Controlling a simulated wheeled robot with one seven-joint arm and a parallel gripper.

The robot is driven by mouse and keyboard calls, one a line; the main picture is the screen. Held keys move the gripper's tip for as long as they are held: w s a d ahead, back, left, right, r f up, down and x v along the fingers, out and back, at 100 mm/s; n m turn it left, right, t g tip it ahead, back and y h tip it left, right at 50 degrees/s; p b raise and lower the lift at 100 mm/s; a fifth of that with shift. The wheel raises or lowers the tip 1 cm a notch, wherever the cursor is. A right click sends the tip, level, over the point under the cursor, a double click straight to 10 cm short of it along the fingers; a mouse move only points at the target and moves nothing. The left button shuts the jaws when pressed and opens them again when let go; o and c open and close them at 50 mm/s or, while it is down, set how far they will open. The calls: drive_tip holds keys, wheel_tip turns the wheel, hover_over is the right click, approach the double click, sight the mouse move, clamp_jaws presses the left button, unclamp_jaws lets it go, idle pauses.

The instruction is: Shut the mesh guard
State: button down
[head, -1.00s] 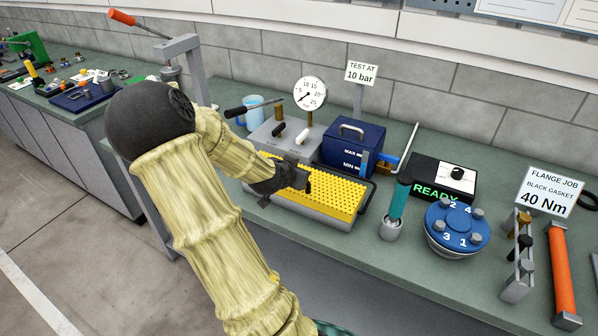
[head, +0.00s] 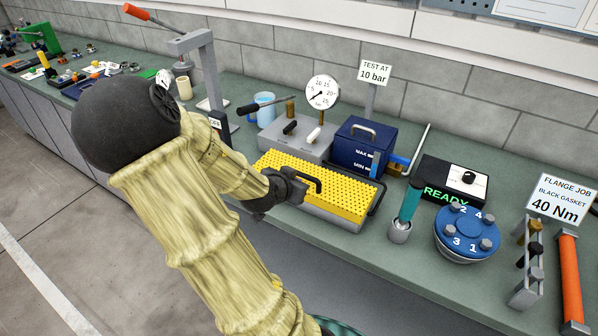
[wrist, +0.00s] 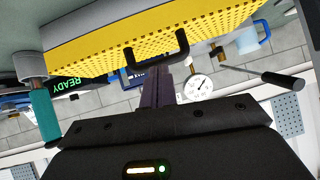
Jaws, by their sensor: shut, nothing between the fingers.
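The yellow mesh guard (head: 335,186) lies about flat over a grey trough on the bench in the head view. It also fills the top of the wrist view (wrist: 150,38). A black handle (head: 308,180) stands on the guard near its front edge, and it shows in the wrist view (wrist: 182,48). My gripper (head: 300,196) is shut and empty at the guard's front edge, close beside the handle. In the wrist view its closed fingers (wrist: 160,76) point at the handle; I cannot tell whether they touch it. My arm hides the guard's left front corner.
Behind the guard are a grey pump block (head: 291,140) with a gauge (head: 322,91) and a blue tank (head: 356,140). To its right stand a teal-handled tool (head: 411,203) and a blue flange (head: 466,232). Free floor lies at the lower left.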

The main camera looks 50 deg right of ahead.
drive_tip(key=shift+s+a+f+b, duration=0.15)
drive_tip(key=shift+a+f+b, duration=0.15)
drive_tip(key=shift+a, duration=0.3)
drive_tip(key=shift+s+a+f+b, duration=0.15)
drive_tip(key=shift+a+b, duration=0.1)
drive_tip(key=shift+a, duration=0.35)
drive_tip(key=shift+w, duration=0.1)
drive_tip(key=w+a+f+n+y, duration=0.2)
drive_tip(key=a+n+y, duration=0.1)
drive_tip(key=a, duration=0.3)
drive_tip(key=w+a+f+n+y, duration=0.1)
drive_tip(key=a+f+n+y, duration=0.15)
drive_tip(key=a, duration=0.45)
drive_tip(key=s+a+r+n+y, duration=0.2)
drive_tip(key=a+n, duration=0.3)
drive_tip(key=a, duration=0.2)
drive_tip(key=s+a+r+n+y+p, duration=0.1)
drive_tip(key=s+a+r+n+y, duration=0.1)
drive_tip(key=a+n, duration=0.3)
drive_tip(key=a+r+y, duration=0.1)
drive_tip(key=a, duration=0.2)
drive_tip(key=shift+r+g, duration=0.25)
drive_tip(key=shift+g, duration=0.15)
